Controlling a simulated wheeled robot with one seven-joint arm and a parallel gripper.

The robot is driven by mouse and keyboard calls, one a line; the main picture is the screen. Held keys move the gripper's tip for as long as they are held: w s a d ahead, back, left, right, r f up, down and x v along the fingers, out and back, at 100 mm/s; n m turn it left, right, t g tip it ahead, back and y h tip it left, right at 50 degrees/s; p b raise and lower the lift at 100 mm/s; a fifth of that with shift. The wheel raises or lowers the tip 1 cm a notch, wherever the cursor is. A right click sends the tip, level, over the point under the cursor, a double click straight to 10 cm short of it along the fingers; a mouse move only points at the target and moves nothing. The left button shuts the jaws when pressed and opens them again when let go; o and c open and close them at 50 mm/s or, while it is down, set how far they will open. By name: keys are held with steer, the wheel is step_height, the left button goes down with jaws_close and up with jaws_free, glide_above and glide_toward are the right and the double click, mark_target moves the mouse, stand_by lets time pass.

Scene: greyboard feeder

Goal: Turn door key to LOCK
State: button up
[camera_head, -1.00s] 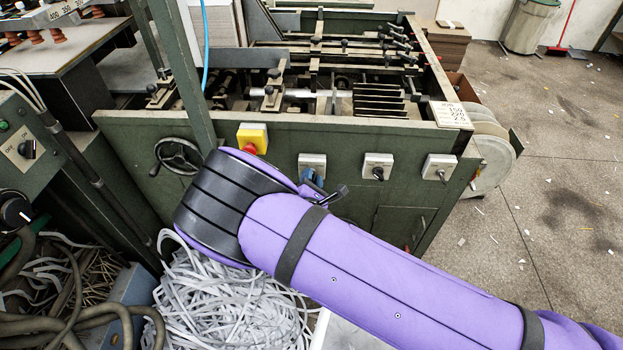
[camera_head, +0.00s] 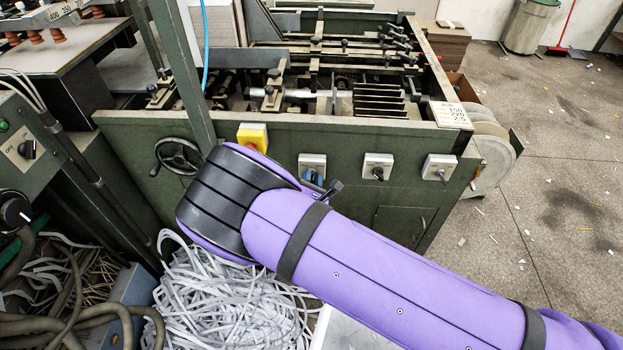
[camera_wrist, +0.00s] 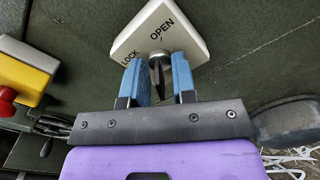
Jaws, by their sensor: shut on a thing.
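The door key (camera_wrist: 158,70) sits in a white switch plate marked OPEN and LOCK (camera_wrist: 188,42) in the wrist view. In that view OPEN is at the top and LOCK to its left. My gripper (camera_wrist: 160,82) has blue fingers on both sides of the key and is shut on it. Which mark the key points at is hard to tell. In the head view the same plate (camera_head: 312,160) is the leftmost of three on the green machine front. A blue fingertip shows before it; my purple arm hides most of my gripper, and the key is not clear there.
A yellow box with a red button (camera_head: 252,137) is left of the plate, close to my arm. Two more switch plates (camera_head: 378,160) (camera_head: 439,160) are to the right. A handwheel (camera_head: 178,157) is at the left; paper strips (camera_head: 230,300) lie below. Floor at right is mostly clear.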

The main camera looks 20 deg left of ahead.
steer(key=n, duration=0.4)
steer(key=shift+n, duration=0.3)
steer(key=n, duration=0.3)
steer(key=shift+s+n, duration=0.1)
steer(key=shift+n, duration=0.3)
steer(key=n, duration=0.3)
steer(key=shift+a, duration=0.1)
steer(key=shift+n, duration=2)
steer(key=shift+f, duration=0.1)
steer(key=o, duration=0.5)
steer(key=shift+o, duration=0.2)
steer(key=shift+s, duration=0.1)
steer(key=v, duration=1)
steer(key=shift+s, duration=0.3)
